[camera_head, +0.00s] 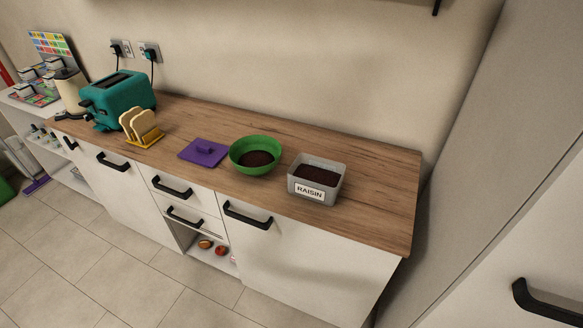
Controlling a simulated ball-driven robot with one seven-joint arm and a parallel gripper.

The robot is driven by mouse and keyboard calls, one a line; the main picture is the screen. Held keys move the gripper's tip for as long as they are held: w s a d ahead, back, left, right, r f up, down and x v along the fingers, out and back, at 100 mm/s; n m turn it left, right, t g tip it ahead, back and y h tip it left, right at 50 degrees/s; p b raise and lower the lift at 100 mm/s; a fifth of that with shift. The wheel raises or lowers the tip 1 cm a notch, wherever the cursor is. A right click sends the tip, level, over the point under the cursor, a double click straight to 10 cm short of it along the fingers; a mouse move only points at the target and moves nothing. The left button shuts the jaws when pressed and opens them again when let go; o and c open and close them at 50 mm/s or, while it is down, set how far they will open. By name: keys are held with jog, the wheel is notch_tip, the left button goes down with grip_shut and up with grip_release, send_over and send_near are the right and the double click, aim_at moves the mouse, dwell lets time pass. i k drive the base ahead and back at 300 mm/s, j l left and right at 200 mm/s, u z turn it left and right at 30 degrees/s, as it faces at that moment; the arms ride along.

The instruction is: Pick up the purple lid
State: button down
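The purple lid (203,152) lies flat on the wooden counter, left of the green bowl. My gripper is not in view.
A green bowl (256,154) with dark contents and a grey bin (317,179) labelled RAISIN stand right of the lid. A yellow rack with toast (143,129) and a teal toaster (118,99) stand left. The wooden counter (380,190) is clear at its right end.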

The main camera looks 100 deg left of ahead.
aim_at(205, 153)
jog(key=u, duration=2.1)
